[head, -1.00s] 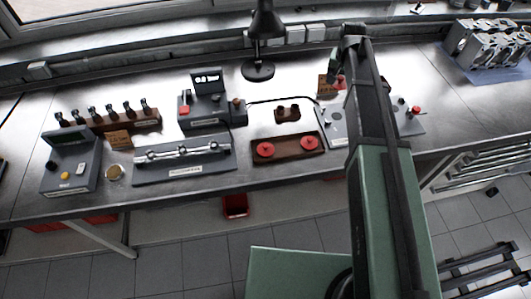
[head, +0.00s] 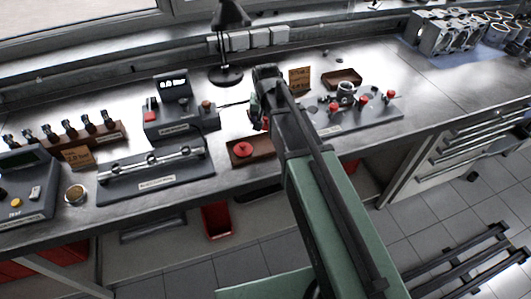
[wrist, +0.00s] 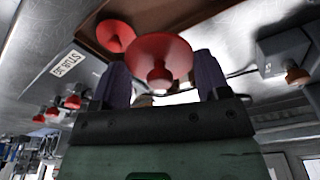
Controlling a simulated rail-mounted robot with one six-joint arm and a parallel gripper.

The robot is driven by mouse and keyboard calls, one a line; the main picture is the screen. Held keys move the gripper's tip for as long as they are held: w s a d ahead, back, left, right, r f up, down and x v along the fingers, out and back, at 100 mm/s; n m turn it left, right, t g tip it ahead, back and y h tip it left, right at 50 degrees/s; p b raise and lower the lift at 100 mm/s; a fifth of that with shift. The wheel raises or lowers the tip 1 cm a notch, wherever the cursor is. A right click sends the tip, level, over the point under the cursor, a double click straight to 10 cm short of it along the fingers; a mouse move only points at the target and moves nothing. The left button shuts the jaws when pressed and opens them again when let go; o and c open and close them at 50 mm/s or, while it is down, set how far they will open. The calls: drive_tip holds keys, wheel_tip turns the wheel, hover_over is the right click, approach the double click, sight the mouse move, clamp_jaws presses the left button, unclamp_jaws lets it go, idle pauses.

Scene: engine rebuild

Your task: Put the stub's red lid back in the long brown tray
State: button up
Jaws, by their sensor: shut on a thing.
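My gripper (head: 259,112) is shut on a red lid (wrist: 160,55), seen in the wrist view with its knob between the two dark fingers. In the head view the gripper hangs over the right part of the long brown tray (head: 264,163), and my arm hides much of that end. A red lid (head: 243,149) lies in the tray's left part; a lid in the tray also shows in the wrist view (wrist: 115,36). The held lid appears above the tray; the gap is hard to judge. The stub plate (head: 335,128) stands to the right with several red-topped parts.
A small brown tray (head: 343,78) and a brown card (head: 299,78) stand behind the stub plate. A camshaft stand (head: 155,170) and a grey device with a display (head: 180,120) are left of the long tray. A black lamp (head: 226,75) stands behind.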

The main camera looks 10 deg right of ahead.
sight(266, 144)
wheel_tip(266, 144, down, 10)
drive_tip(key=b, duration=0.7)
drive_tip(key=shift+f+b, duration=0.1)
drive_tip(key=shift+b, duration=0.25)
drive_tip(key=shift+r+p, duration=0.3)
drive_tip(key=shift+f, duration=0.2)
drive_tip(key=o, duration=0.6)
drive_tip(key=shift+r, duration=0.15)
drive_tip(key=r+p, duration=0.4)
drive_tip(key=s+r+p, duration=0.1)
drive_tip(key=r+p, duration=0.7)
drive_tip(key=shift+s+a+r, duration=0.15)
drive_tip(key=shift+s+a, duration=0.05)
drive_tip(key=shift+a, duration=0.05)
drive_tip(key=s+n, duration=0.1)
drive_tip(key=s, duration=0.4)
drive_tip(key=s+n+g, duration=0.1)
drive_tip(key=s, duration=0.4)
drive_tip(key=s+n, duration=0.1)
drive_tip(key=s, duration=0.4)
drive_tip(key=shift+s+d+f, duration=0.2)
drive_tip(key=shift+s+d, duration=0.05)
drive_tip(key=shift+s, duration=0.1)
